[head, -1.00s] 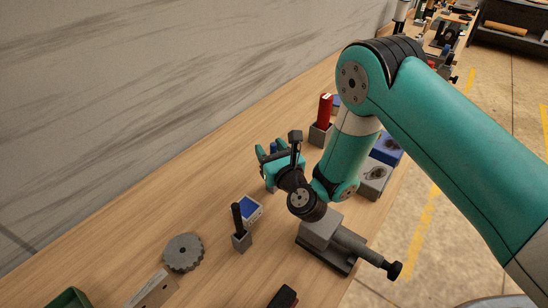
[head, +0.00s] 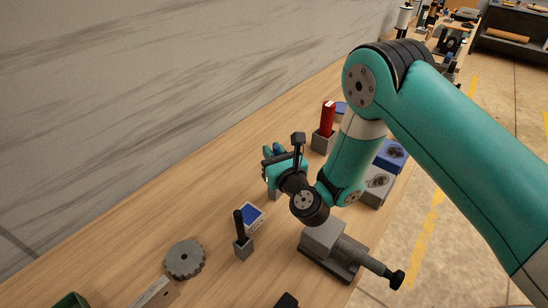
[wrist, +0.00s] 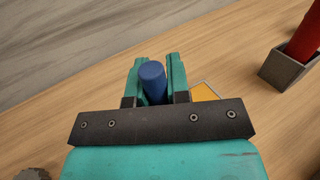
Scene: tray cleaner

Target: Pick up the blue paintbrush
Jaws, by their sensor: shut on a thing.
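The blue paintbrush shows as a blue round handle (wrist: 152,82) between the two teal fingers of my gripper (wrist: 158,78) in the wrist view. The gripper is shut on it. In the head view my gripper (head: 272,156) is over the middle of the bench, with a bit of the blue handle visible at the fingers.
A red tool (head: 328,117) stands in a grey block to the right. A black-handled tool (head: 239,224) in another block, a blue-and-white box (head: 250,214), a gear (head: 185,259) and a grey vise (head: 327,244) stand nearby. A wall runs behind the bench (head: 130,245).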

